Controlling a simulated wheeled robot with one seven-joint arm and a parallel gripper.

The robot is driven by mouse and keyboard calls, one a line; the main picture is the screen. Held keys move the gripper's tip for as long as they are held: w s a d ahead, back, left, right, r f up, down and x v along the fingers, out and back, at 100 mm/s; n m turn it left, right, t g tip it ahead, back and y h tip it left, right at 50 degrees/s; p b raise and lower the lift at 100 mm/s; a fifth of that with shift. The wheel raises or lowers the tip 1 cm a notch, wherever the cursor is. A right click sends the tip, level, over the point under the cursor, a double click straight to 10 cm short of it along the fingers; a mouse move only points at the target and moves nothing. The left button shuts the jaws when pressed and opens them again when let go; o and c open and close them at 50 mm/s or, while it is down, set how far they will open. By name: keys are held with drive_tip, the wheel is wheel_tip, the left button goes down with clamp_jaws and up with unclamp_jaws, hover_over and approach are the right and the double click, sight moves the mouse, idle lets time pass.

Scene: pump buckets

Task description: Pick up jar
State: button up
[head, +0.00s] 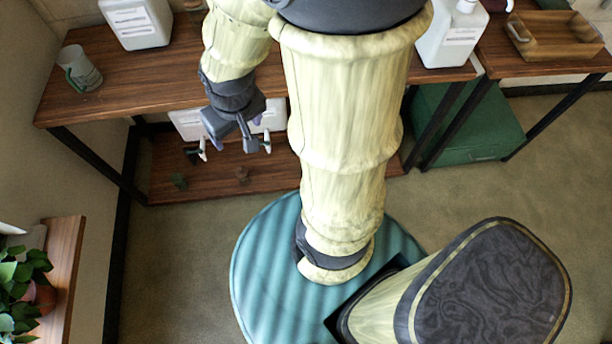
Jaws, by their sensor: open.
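No thing that I can name as the jar for sure shows in the head view. A pale grey cup-like vessel (84,75) with a green handle or band stands near the left end of the wooden table; I cannot tell whether it is the jar. My gripper (234,147) is open and empty, pointing down in front of the table's front edge. It is to the right of the cup-like vessel and well apart from it. My arm hides the middle of the table.
White labelled containers stand on the table (120,88) at the back left (136,24) and right (449,40). Another white container (187,124) is below, behind my gripper. A wooden tray (557,40) lies at right, above a green cabinet (470,125). A plant (22,285) is at lower left.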

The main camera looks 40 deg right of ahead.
drive_tip(key=s+d+f+b+x, duration=0.1)
drive_tip(key=s+b+x, duration=0.2)
drive_tip(key=b+x, duration=1.5)
drive_tip(key=s+b+x, duration=0.3)
drive_tip(key=b+x, duration=1.4)
drive_tip(key=x, duration=0.2)
drive_tip(key=w+d+f+n+t+b, duration=0.1)
drive_tip(key=w+d+f+t+b, duration=0.15)
drive_tip(key=w+d+f, duration=0.75)
drive_tip(key=w+d+f+n+t+b, duration=0.1)
drive_tip(key=w+d+f+t+b, duration=0.15)
drive_tip(key=w+d+f, duration=0.8)
drive_tip(key=s+d+f+m+t, duration=0.1)
drive_tip(key=s+d+f+t, duration=0.25)
drive_tip(key=f, duration=0.55)
drive_tip(key=s+d+f+t, duration=0.2)
drive_tip(key=s+d+f, duration=0.3)
drive_tip(key=f, duration=0.5)
drive_tip(key=s+f+m+t+h, duration=0.3)
drive_tip(key=s+f, duration=0.4)
drive_tip(key=s, duration=0.3)
drive_tip(key=shift+s+a+f+m+t+h, duration=0.2)
drive_tip(key=shift+a+f+m+t+h, duration=0.1)
drive_tip(key=shift+t+h, duration=0.4)
